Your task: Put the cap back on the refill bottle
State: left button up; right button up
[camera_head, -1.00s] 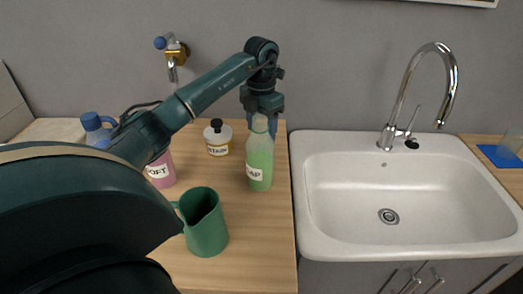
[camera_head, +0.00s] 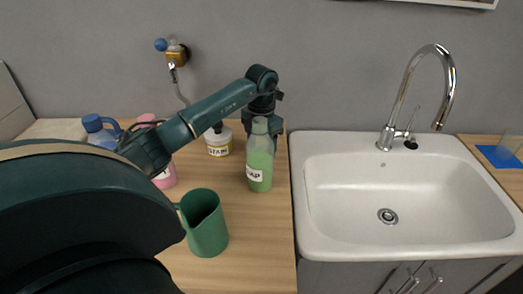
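A translucent bottle with green liquid (camera_head: 260,160) stands upright near the right edge of the wooden counter. Its label is partly readable as "AP". Its top looks pale and I see no separate cap on it; a cap is not clearly visible anywhere. My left gripper (camera_head: 262,124) points down at the bottle's neck, seemingly just behind it. The bottle top hides part of the fingers, so I cannot tell their opening, whether they touch the bottle, or whether they hold anything. My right gripper is not in view.
A green mug (camera_head: 206,228) stands in front of the bottle. A white container (camera_head: 219,145), a pink bottle (camera_head: 166,178) and a blue-topped jug (camera_head: 97,128) stand to the left. The white sink (camera_head: 400,245) lies right. My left arm hides much of the counter.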

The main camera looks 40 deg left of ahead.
pick_arm(q)
jog(key=c, duration=1)
jog(key=shift+r, duration=0.15)
jog(key=shift+c, duration=0.2)
notch_tip(320, 180, up, 10)
jog(key=shift+b, duration=0.35)
